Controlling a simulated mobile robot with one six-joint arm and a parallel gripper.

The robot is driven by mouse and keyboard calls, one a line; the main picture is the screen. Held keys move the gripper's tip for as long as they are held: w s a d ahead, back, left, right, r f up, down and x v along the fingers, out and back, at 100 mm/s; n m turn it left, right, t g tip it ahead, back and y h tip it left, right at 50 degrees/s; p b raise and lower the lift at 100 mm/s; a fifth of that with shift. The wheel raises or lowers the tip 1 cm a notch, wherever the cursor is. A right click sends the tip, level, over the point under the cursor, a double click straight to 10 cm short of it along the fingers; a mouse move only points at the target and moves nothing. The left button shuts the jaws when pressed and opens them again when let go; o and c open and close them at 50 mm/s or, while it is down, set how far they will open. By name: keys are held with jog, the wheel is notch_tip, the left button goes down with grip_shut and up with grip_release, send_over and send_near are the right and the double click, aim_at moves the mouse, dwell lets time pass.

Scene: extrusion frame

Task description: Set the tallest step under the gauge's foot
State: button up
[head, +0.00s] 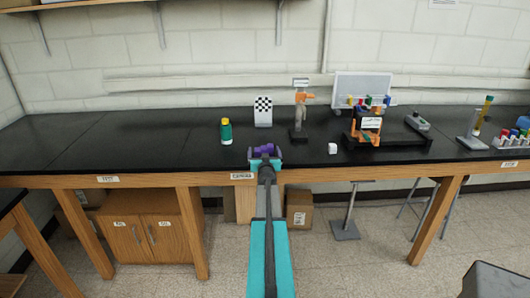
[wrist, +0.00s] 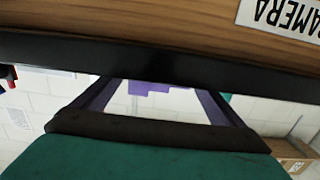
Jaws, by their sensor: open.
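A stand with an upright post and an orange arm (head: 299,97) is on the black bench, back of centre; it may be the gauge, and its foot is too small to make out. A small white block (head: 332,148) lies near the front edge, right of my gripper; I cannot tell whether it has steps. My gripper (head: 265,151), with purple fingers, is at the bench's front edge, apart from the block and the stand. In the wrist view, its purple fingers are spread with nothing seen held.
A green bottle with a yellow cap (head: 226,131) stands left of my gripper. A checkered board (head: 263,111) stands behind it. A black frame with orange parts (head: 368,129) is at the right. The bench's wooden front edge (wrist: 130,22) is close in the wrist view. The left bench is clear.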

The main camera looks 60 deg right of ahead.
jog(key=c, duration=1.3)
jog(key=shift+r, duration=0.1)
jog(key=shift+r, duration=0.75)
notch_tip(320, 180, up, 2)
jog(key=shift+r, duration=0.1)
jog(key=b+v, duration=0.1)
jog(key=v, duration=1.5)
jog(key=shift+r, duration=0.1)
